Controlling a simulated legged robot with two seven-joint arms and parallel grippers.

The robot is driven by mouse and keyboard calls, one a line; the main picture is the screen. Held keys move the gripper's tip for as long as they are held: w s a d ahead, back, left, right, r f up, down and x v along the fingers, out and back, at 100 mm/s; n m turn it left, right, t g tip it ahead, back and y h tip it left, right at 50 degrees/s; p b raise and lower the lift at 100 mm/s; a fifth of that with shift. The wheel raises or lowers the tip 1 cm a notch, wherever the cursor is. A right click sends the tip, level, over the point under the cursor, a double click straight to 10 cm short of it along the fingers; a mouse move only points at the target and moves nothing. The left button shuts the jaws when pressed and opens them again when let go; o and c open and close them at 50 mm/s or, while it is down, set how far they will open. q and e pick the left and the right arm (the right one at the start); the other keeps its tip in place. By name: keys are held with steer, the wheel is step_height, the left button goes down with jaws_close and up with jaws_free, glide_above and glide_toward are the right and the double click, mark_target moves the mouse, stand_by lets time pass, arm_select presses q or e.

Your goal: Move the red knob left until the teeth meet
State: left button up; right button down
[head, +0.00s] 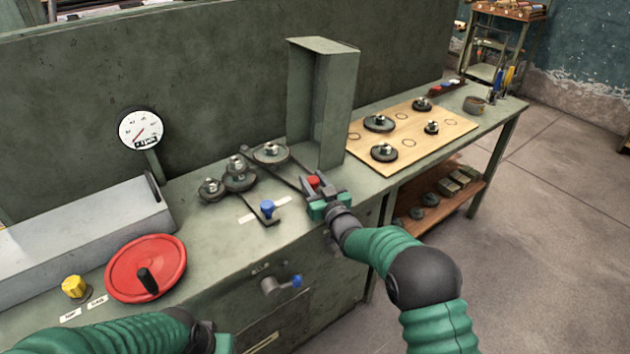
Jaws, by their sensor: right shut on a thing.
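The red knob (313,181) sits at the front end of a dark lever (297,177) on the green-grey bench. The lever runs back left to a dark gear (270,152) with a metal hub. My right gripper (314,186) is shut on the red knob. Left of that gear stand a middle gear (239,180) and a left gear (211,189). The first gear and the middle one are close; I cannot tell whether their teeth touch. My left gripper (224,343) is cut off by the bottom edge, its fingers hidden.
A blue knob (267,207) sits on another lever left of my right gripper. A tall metal housing (322,100) stands behind it. A red handwheel (146,268), a yellow knob (74,287) and a gauge (140,129) are left. A wooden board (405,143) with gears lies right.

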steer(key=s+a+h, duration=0.1)
steer(key=s+a+m+h+b, duration=0.1)
steer(key=a, duration=0.1)
steer(key=s+a+t+h, duration=0.1)
steer(key=s+a, duration=0.1)
steer(key=shift+s+a+r+m, duration=0.1)
steer(key=shift+r+m, duration=0.1)
steer(key=shift+m, duration=0.2)
steer(key=shift+s+a+h, duration=0.3)
steer(key=shift+a, duration=0.05)
steer(key=shift+m, duration=0.3)
steer(key=c, duration=1.3)
jaws_free()
steer(key=o, duration=0.3)
steer(key=shift+w+f, duration=0.1)
steer(key=shift+f, duration=0.05)
